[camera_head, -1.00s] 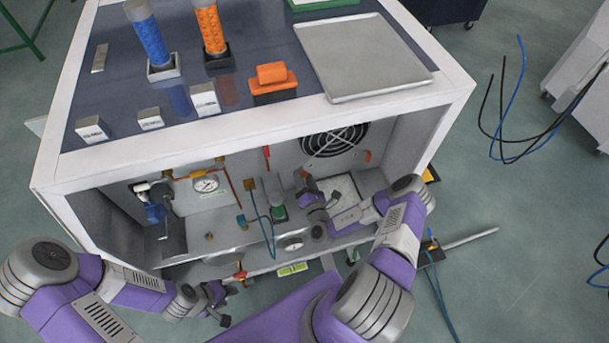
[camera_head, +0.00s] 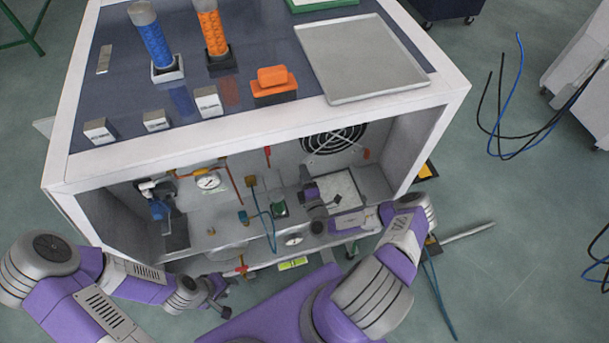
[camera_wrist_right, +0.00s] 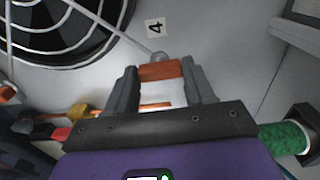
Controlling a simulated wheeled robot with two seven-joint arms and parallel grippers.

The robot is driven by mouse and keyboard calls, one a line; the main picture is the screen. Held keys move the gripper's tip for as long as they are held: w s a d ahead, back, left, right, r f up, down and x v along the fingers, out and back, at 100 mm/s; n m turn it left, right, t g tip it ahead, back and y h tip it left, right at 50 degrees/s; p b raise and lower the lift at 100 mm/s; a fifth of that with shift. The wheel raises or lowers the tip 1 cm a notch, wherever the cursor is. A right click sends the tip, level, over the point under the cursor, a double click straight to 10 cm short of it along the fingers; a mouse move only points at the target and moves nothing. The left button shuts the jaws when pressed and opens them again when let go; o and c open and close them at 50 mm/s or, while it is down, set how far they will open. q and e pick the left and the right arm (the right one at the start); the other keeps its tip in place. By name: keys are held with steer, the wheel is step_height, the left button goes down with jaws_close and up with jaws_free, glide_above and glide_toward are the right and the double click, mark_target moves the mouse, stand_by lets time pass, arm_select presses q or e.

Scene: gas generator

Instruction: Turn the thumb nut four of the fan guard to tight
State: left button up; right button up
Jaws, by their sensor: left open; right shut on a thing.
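The fan guard (camera_wrist_right: 62,32) is a ring-and-spoke grille over a dark fan on the back wall, also seen in the head view (camera_head: 335,138). Thumb nut four (camera_wrist_right: 160,70) is an orange block below the "4" label (camera_wrist_right: 155,27), beside a silver rounded end of a guard spoke. My right gripper (camera_wrist_right: 160,82) has its fingers on both sides of the nut and is shut on it. In the head view my right gripper (camera_head: 309,190) is inside the cabinet, and the nut there is mostly hidden. My left gripper (camera_head: 217,292) is open and empty, in front of the cabinet at lower left.
The white cabinet (camera_head: 255,128) encloses the work area with its top and side walls. Another orange nut (camera_head: 366,155) is right of the fan. A green cylinder (camera_wrist_right: 285,138) is near the right gripper.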

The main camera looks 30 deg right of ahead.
stand_by(0.6)
steer(key=o, duration=1)
steer(key=shift+o, duration=0.2)
steer(key=p+v, duration=0.1)
steer(key=v, duration=0.6)
steer(key=shift+s+a, duration=0.15)
steer(key=shift+s, duration=0.15)
